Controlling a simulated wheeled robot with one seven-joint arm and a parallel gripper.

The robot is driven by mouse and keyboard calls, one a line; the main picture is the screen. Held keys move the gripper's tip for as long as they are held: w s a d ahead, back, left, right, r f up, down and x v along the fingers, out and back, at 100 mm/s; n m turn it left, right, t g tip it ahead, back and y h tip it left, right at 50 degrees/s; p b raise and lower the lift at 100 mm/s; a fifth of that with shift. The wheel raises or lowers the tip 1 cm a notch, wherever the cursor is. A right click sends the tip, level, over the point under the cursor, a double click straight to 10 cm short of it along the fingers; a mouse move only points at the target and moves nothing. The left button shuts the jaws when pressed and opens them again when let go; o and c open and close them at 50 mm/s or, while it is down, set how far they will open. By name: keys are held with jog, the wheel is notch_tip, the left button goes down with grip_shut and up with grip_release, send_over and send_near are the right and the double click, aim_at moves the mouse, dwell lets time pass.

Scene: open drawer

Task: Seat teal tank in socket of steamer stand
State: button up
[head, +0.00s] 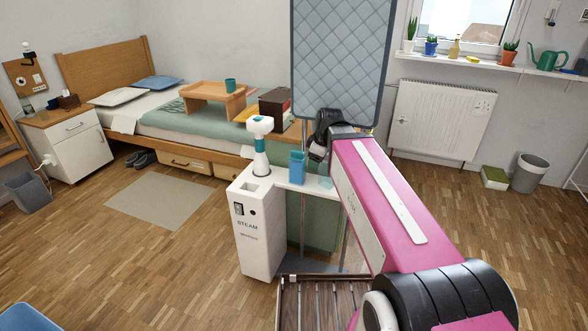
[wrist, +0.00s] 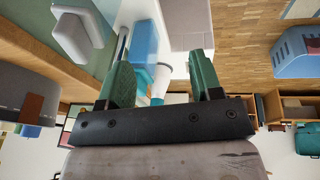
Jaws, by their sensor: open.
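The white steamer stand (head: 262,235), marked STEAM, stands upright on the floor with a square recess (head: 257,185) in its top. A teal-blue tank (head: 297,168) stands upright on the white ledge at its right. A blue body that looks like this tank (wrist: 145,42) shows between and beyond my fingers in the wrist view. A white steamer head with a teal neck (head: 260,140) rises behind the recess. My gripper (wrist: 162,82) is open with green fingers, and I see nothing held. In the head view its dark wrist is right of the tank; its fingertips are hard to make out.
A tall quilted board (head: 340,60) rises behind my arm. A slatted wooden platform (head: 315,300) lies in front of the stand. A bed with a wooden tray (head: 212,92) is behind. Floor left of the stand is clear around a beige rug (head: 160,200).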

aim_at(297, 152)
jog(key=w+a, duration=0.2)
jog(key=w, duration=0.1)
jog(key=w+a, duration=0.2)
jog(key=w, duration=0.1)
jog(key=w+a, duration=0.2)
jog(key=shift+w+a, duration=0.3)
jog(key=shift+w, duration=0.1)
jog(key=shift+x, duration=2.6)
jog(key=shift+s, duration=0.1)
jog(key=c, duration=1)
jog(key=shift+r, duration=0.1)
